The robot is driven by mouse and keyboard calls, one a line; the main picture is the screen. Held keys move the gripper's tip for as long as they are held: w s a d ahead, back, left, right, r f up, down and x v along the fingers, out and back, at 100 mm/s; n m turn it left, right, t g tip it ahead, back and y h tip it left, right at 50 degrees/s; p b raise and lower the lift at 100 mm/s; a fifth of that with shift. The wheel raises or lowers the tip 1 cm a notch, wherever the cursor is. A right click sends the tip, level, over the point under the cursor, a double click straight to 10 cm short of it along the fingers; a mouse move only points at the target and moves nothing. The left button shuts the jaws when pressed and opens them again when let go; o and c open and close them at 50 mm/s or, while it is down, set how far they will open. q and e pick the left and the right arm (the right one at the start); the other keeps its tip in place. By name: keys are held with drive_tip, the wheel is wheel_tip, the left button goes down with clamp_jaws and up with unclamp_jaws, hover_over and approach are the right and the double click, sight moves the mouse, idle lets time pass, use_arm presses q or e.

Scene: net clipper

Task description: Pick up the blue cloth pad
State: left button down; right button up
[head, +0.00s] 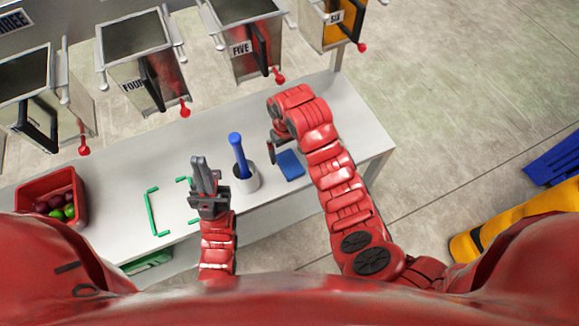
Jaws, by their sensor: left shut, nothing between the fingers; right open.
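The blue cloth pad (291,164) lies flat on the white table, right of the middle, partly hidden at its right by my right arm. My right gripper (272,152) points down just left of the pad, above the table; it is open and empty, and its fingers show only in part. Whether it touches the pad cannot be seen. My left gripper (199,165) is shut and empty, pointing away from me over the table, left of the white cup.
A white cup (247,181) with a blue-handled tool (238,150) stands between my grippers. Green corner marks (152,208) lie left on the table (115,190). A red bin (50,188) of fruit stands far left. Numbered boxes (247,50) line the back.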

sight(288, 160)
wheel_tip(288, 160, down, 4)
drive_tip(key=shift+d+r+p, duration=0.1)
drive_tip(key=shift+r+p, duration=0.1)
drive_tip(key=shift+p, duration=0.8)
drive_tip(key=shift+w+f, duration=0.1)
drive_tip(key=shift+f, duration=0.55)
drive_tip(key=c, duration=1.2)
